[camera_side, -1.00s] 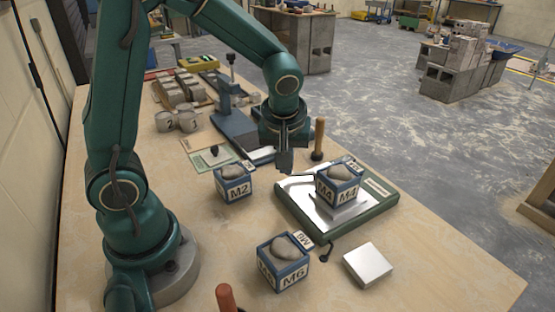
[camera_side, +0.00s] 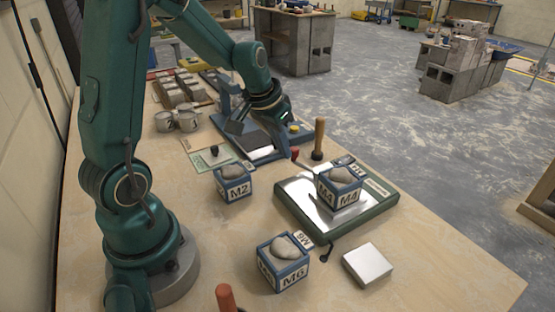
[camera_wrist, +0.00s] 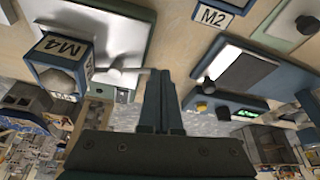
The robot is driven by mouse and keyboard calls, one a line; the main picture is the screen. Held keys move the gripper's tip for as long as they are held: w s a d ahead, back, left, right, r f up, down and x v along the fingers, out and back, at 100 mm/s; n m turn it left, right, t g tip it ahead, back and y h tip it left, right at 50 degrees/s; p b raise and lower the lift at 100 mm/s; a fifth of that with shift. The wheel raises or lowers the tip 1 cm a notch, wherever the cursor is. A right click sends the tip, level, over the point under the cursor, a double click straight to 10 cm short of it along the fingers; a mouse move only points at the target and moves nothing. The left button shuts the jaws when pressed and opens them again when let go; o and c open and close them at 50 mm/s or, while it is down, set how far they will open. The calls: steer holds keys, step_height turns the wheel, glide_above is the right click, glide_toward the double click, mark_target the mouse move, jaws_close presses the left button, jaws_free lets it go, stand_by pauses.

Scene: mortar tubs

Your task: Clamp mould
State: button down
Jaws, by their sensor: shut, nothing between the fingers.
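Mould M4 (camera_side: 339,196), a blue box with grey mortar mounded on top, stands on the metal top of a green-sided table (camera_side: 294,197). It also shows in the wrist view (camera_wrist: 81,72). A clamp lever with a red knob (camera_side: 296,154) rises at the table's back edge, left of M4. Whether the clamp touches M4 cannot be told. My gripper (camera_side: 236,127) is behind and left of the lever, above a blue device, apart from M4. In the wrist view its fingers (camera_wrist: 159,78) are together and empty.
Filled mould M2 (camera_side: 233,184) stands left of the table and M6 (camera_side: 283,263) in front. A blue device with a dark plate (camera_side: 257,141) lies under my gripper. An upright wooden handle (camera_side: 319,138) stands behind the table. A pale square block (camera_side: 367,264) lies front right.

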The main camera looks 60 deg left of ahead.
steer(key=shift+w+a, duration=0.3)
steer(key=shift+w, duration=0.2)
steer(key=shift+w+a, duration=0.3)
steer(key=shift+w, duration=0.2)
steer(key=s+a+r, duration=0.1)
steer(key=s+r, duration=0.6)
steer(key=r, duration=0.2)
steer(key=shift+s+r, duration=0.2)
steer(key=shift+r, duration=0.1)
stand_by(0.4)
